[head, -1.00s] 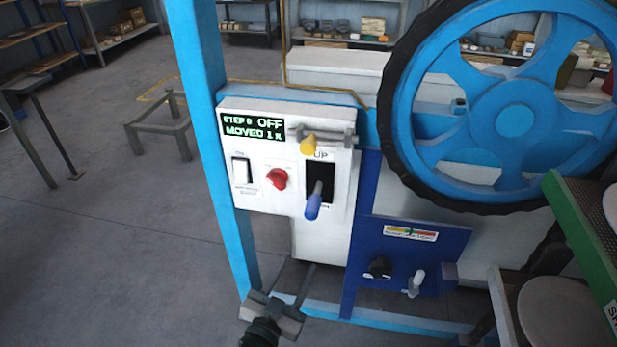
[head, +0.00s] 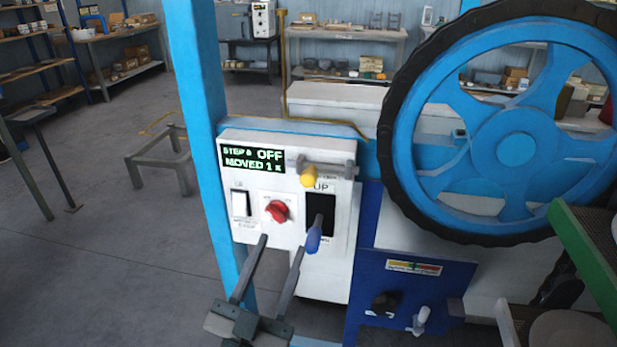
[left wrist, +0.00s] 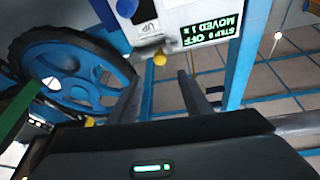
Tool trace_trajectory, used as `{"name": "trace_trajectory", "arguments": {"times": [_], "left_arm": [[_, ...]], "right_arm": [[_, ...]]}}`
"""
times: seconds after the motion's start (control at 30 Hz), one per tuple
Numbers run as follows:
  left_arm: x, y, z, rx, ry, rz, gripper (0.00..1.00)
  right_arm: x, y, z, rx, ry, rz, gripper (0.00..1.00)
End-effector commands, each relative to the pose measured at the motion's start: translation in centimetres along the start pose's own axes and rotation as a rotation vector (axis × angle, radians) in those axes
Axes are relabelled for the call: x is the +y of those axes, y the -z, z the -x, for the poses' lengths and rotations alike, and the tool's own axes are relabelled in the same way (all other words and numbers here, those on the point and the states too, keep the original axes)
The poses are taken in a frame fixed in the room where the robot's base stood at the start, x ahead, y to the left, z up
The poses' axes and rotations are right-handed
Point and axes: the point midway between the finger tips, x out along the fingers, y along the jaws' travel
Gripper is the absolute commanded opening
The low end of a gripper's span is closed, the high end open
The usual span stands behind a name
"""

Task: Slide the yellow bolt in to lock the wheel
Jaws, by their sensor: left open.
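The yellow bolt knob (head: 308,177) sits on a grey bolt bar (head: 335,170) at the top right of the white control panel (head: 270,225). The knob also shows in the left wrist view (left wrist: 159,59). The blue wheel (head: 515,150) with a black tyre stands to the right of the panel. It also shows in the left wrist view (left wrist: 65,75). I cannot tell whether the bolt end meets the wheel. My left gripper (head: 282,244) is open and empty, its fingers pointing up below the knob, apart from it. My right gripper is not in view.
The panel has a display (head: 251,159) reading OFF, a red knob (head: 277,211), a white switch (head: 240,204) and a blue-handled lever (head: 314,236). A blue post (head: 195,120) stands left of it. A green-edged rack (head: 582,245) is at right.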

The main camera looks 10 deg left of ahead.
Motion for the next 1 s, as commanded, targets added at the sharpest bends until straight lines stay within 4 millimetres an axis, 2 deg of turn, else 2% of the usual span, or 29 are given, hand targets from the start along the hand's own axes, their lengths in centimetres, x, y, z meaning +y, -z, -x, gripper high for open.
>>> {"name": "trace_trajectory", "arguments": {"times": [0.27, 0.47, 0.67, 1.0], "left_arm": [[0.0, 0.2, -2.6, 0.003, 0.000, -0.002, 0.44], [-0.1, 0.3, -5.7, 0.002, 0.000, -0.002, 0.44], [0.0, 0.3, -9.1, 0.001, 0.000, -0.001, 0.44], [0.0, 0.2, -14.8, 0.001, -0.001, -0.002, 0.44]], "right_arm": [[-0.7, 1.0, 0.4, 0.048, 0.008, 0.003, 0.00], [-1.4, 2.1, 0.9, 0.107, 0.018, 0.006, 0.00], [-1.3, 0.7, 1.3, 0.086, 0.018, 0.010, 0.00], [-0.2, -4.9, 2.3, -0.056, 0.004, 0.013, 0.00]]}}
